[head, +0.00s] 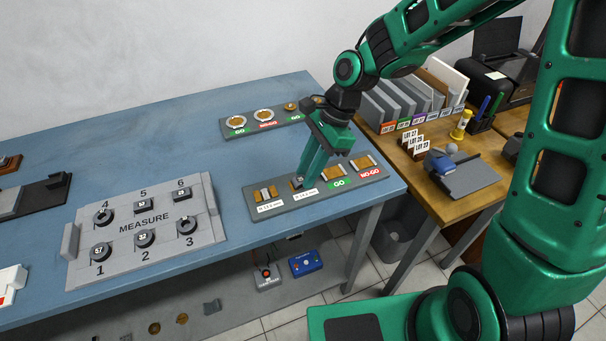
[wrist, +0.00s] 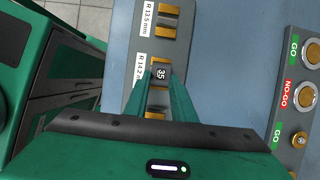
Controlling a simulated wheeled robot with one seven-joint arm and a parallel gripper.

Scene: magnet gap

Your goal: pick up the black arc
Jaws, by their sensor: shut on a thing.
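My gripper (head: 303,180) reaches down to the gauge strip (head: 325,199) at the front right of the blue table. In the wrist view its two fingers (wrist: 161,78) close on a small black arc (wrist: 160,72) with a white label that reads 35. The arc is at the gauge seat marked R 14.2 mm. I cannot tell whether it still touches the seat. In the head view the fingers mostly hide it.
A grey MEASURE board (head: 146,230) with several numbered parts lies to the left. A second gauge strip (head: 270,117) with GO and NO-GO rings is behind. A wooden desk (head: 420,185) with binders stands to the right. Blue tabletop between board and strip is clear.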

